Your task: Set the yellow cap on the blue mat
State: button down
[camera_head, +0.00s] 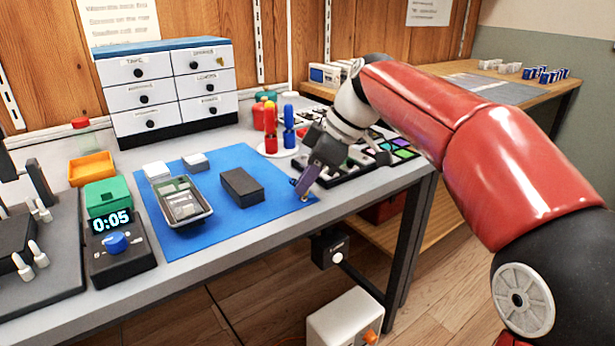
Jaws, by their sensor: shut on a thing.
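The blue mat (236,218) lies flat on the grey workbench. My gripper (304,194) reaches down from the right and points at the mat's front right corner. It is shut on a small yellowish piece (304,200) at its fingertips, which looks like the yellow cap. The piece is mostly hidden by the fingers and too small to show its shape. I cannot tell whether it touches the mat or hangs just above it.
On the mat are a dark block (240,187), a grey tray (186,205) with a device in it and white boxes (195,162). Red and blue bottles (289,130) stand behind my gripper. A timer (119,246) sits left of the mat. The mat's front right part is clear.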

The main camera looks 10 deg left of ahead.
jog(key=shift+f, duration=0.4)
dwell(1.1)
jog(key=c, duration=0.9)
grip_release()
jog(key=shift+r+p, duration=0.45)
jog(key=shift+r, duration=0.3)
notch_tip(320, 180, up, 5)
jog(key=p, duration=0.4)
jog(key=shift+f, duration=0.2)
jog(key=shift+r+p, duration=0.55)
jog(key=shift+r, duration=0.55)
